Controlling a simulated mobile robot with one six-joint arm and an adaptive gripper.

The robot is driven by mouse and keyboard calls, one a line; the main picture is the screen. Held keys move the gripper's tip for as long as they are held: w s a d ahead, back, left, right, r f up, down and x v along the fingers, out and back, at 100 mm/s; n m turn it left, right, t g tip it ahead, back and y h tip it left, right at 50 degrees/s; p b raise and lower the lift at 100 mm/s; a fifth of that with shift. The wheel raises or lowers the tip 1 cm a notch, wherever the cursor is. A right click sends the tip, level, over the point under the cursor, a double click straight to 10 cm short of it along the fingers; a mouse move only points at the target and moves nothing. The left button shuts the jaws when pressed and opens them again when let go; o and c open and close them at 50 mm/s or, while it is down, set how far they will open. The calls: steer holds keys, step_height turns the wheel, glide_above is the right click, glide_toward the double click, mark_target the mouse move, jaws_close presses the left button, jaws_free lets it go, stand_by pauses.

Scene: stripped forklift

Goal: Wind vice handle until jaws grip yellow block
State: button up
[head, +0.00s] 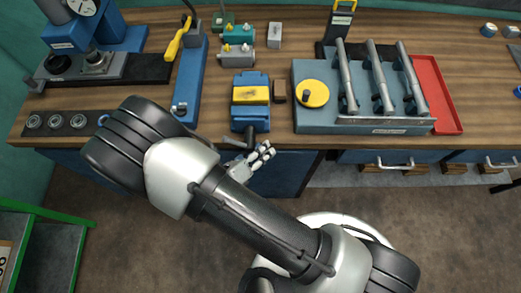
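The blue vice (249,117) stands at the front edge of the wooden bench, with the yellow block (251,94) lying across its top between the jaws. I cannot tell whether there is a gap between the jaws and the block. A dark handle part (236,143) shows at the front of the vice, just past the bench edge; the rest is hard to make out. My gripper (263,156) is just in front of and below the vice, beside this handle part. Its fingers are small in view, and I cannot tell whether they are apart or touch the handle.
A blue-grey fixture (312,121) with a yellow knob (312,93) and several metal bars stands to the right, beside a red tray (437,95). A long blue tool (190,80) lies left of the vice. Drawers with handles (395,164) are below the bench.

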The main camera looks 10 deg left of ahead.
steer(key=shift+d, duration=0.1)
steer(key=v, duration=0.8)
